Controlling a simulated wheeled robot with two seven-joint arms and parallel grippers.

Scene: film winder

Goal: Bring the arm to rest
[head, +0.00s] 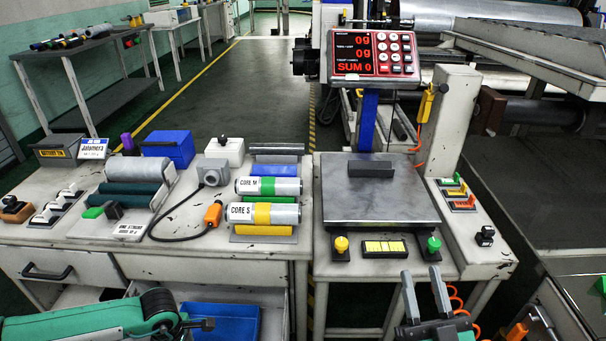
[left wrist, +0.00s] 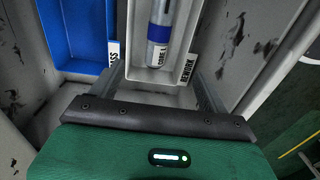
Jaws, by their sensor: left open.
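A silver core with a blue band, labelled CORE L (left wrist: 160,32), lies in that compartment, beyond the fingertips. My right gripper (head: 424,278) is at the bottom right of the head view, fingers up and apart, with nothing between them, in front of the scale bench.
A blue bin (head: 222,322) sits low below the worktop and also shows in the wrist view (left wrist: 72,35). CORE M (head: 268,187) and CORE S (head: 263,214) lie on the worktop. The scale plate (head: 380,205) holds a dark block. Its display (head: 369,53) reads 0g.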

